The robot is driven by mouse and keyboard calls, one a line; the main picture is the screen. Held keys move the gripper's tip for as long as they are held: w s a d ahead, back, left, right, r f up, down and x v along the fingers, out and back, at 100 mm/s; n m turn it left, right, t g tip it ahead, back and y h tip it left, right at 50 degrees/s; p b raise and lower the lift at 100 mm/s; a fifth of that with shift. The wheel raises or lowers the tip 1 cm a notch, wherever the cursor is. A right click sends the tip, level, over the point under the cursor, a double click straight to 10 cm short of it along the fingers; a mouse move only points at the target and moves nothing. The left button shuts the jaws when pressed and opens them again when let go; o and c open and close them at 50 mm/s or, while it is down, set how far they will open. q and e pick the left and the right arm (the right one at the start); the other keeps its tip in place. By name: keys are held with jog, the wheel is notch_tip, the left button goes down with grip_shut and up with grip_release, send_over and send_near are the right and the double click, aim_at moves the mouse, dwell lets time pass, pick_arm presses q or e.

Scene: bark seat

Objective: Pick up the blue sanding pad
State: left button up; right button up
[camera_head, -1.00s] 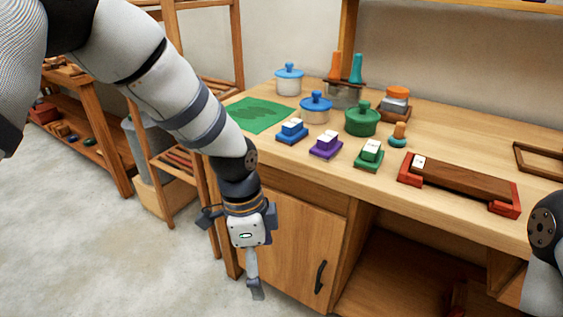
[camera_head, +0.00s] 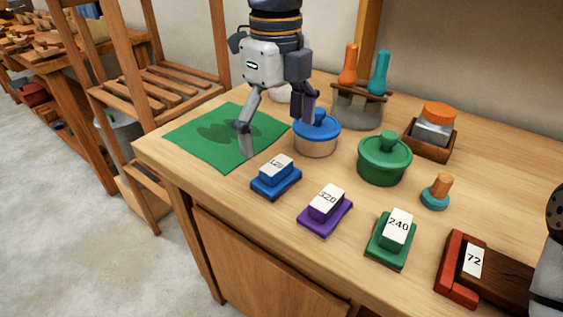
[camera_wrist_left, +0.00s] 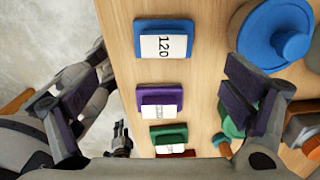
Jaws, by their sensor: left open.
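The blue sanding pad (camera_head: 276,177) lies on the bench near its front edge, with a white label on top reading 120. It shows at the top of the left wrist view (camera_wrist_left: 165,38). My left gripper (camera_head: 279,136) is open and empty above the bench, just behind the pad in the head view, fingers pointing down. In the wrist view the pad lies beyond the gap between its fingers (camera_wrist_left: 160,112). A small dark shape at the bench edge in the wrist view seems to be my right gripper (camera_wrist_left: 121,138); its jaws are too small to read.
A purple pad (camera_head: 325,210) and a green pad (camera_head: 391,238) lie in a row to the right. A blue-lidded pot (camera_head: 317,136) stands close beside my left gripper. A green pot (camera_head: 384,160) is farther right. A green mat (camera_head: 205,135) lies at left.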

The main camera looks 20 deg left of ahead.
aim_at(276, 164)
pick_arm(q)
jog(key=f, duration=0.9)
jog(key=shift+w+a, duration=0.2)
jog(key=shift+w, duration=0.15)
jog(key=c, duration=1.3)
